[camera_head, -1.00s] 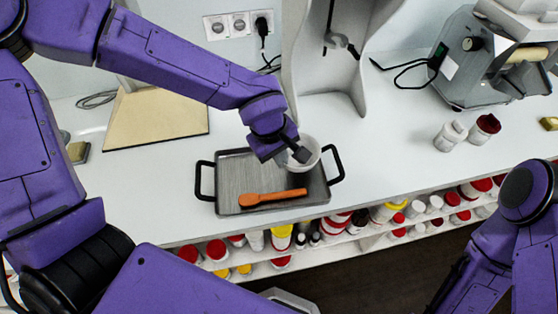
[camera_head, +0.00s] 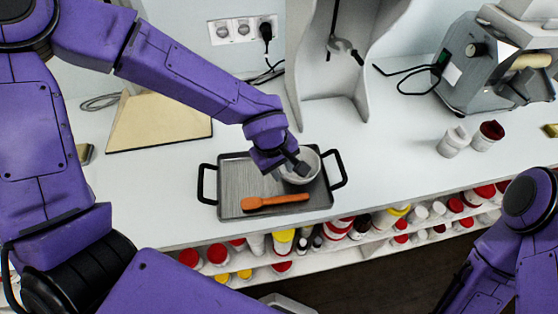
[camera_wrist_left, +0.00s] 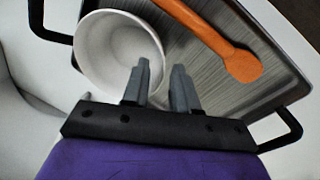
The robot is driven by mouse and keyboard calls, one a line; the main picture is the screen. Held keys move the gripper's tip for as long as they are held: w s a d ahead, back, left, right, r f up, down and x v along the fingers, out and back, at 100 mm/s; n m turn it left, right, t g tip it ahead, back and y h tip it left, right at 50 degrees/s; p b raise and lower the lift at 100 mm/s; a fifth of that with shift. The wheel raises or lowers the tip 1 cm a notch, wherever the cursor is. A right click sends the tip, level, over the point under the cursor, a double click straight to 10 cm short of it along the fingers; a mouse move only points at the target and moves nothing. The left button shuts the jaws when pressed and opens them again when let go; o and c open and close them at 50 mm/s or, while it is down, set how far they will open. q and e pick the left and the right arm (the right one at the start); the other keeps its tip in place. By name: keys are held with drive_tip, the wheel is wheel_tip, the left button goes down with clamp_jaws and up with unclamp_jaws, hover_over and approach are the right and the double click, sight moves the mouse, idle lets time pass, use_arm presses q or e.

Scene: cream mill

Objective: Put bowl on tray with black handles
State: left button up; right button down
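The white bowl (camera_head: 309,161) sits in the back right part of the grey tray (camera_head: 235,176) with black handles; it also shows in the left wrist view (camera_wrist_left: 105,45). My left gripper (camera_head: 302,167) is at the bowl's rim. In the wrist view my left gripper (camera_wrist_left: 160,75) has its fingers apart, one over the bowl's inside and the other outside the wall. I see a gap between fingers and wall. The gripper hides part of the bowl in the head view. My right arm shows at the right edge, but its gripper is out of view.
An orange spoon (camera_head: 275,201) lies along the tray's front. A wooden board (camera_head: 158,122) is to the left, and two small jars (camera_head: 453,141) stand to the right. A grey machine (camera_head: 470,70) is at the back right. Open counter lies right of the tray.

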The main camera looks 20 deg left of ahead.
use_arm(q)
wheel_tip(320, 180, up, 12)
drive_tip(key=s+a+p, duration=0.1)
drive_tip(key=s, duration=0.1)
drive_tip(key=shift+a+f, duration=0.2)
